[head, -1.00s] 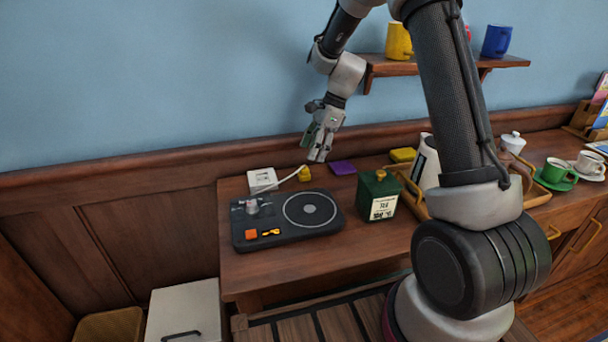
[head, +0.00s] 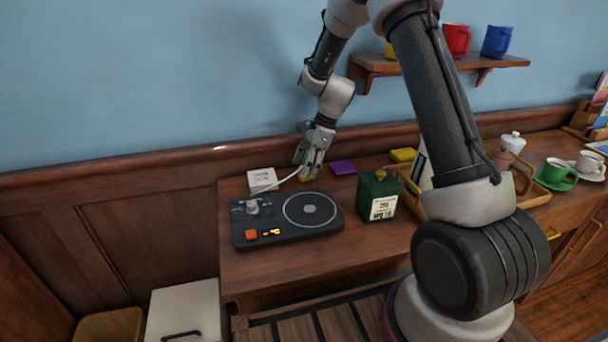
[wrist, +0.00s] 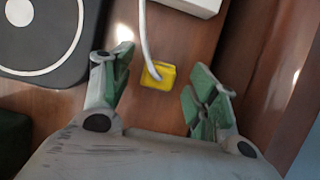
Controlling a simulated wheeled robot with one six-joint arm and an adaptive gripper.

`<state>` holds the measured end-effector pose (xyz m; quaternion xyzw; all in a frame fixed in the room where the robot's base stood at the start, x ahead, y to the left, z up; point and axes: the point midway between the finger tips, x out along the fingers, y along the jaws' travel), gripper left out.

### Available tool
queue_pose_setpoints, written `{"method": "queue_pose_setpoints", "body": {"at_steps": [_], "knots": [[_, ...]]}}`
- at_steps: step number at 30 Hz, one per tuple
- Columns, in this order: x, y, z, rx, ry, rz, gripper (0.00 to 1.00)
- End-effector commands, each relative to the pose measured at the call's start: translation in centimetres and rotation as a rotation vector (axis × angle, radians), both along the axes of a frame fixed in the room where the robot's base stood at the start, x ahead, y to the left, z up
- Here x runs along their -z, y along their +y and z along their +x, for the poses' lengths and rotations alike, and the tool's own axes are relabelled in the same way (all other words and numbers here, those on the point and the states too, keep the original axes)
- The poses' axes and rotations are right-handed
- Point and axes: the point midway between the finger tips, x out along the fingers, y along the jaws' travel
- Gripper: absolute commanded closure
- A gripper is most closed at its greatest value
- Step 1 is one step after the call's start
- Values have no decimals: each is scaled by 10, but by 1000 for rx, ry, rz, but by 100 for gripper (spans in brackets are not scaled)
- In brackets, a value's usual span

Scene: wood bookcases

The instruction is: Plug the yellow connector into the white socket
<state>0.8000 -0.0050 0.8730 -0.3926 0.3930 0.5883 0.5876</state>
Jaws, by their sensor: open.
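The yellow connector (wrist: 157,76) lies on the wooden counter with a white cable running from it. In the wrist view it sits between and a little beyond the green-padded fingers of my gripper (wrist: 160,95), which are apart and do not touch it. In the head view my gripper (head: 310,172) is low over the counter and mostly hides the connector (head: 306,179). The white socket (head: 262,179) is a square block at the back left of the counter. A white block at the top edge of the wrist view (wrist: 193,5) appears to be the socket.
A dark turntable-like device (head: 286,220) lies in front of the socket. A purple pad (head: 343,167), a green tin (head: 378,196) and a yellow block (head: 403,155) are to the right. The wall rail (head: 130,165) runs behind. Bare counter (head: 285,265) shows at the front.

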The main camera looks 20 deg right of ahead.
Motion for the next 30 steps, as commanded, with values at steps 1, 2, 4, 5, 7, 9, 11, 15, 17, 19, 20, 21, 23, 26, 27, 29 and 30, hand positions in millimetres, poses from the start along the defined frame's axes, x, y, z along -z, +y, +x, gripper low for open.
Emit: {"method": "queue_pose_setpoints", "body": {"at_steps": [1,2,4,5,7,9,11,15,17,19,20,21,23,26,27,29,30], "knots": [[7,3,0,1,1,0,41],[10,4,0,1,1,0,41],[14,5,0,0,0,0,41],[14,6,0,0,0,0,41],[14,6,0,0,-1,0,41],[14,6,0,0,-1,0,41],[14,6,0,0,-1,0,41],[14,5,0,0,-1,0,54],[14,5,0,0,-1,0,65],[14,5,0,0,-1,0,78],[14,5,0,0,-1,0,83],[14,5,0,0,-1,0,88],[13,5,0,0,-1,0,88],[13,5,0,0,-1,0,88],[13,5,0,0,-1,0,88],[13,5,0,0,-1,0,88],[11,5,0,1,-2,0,88]]}}
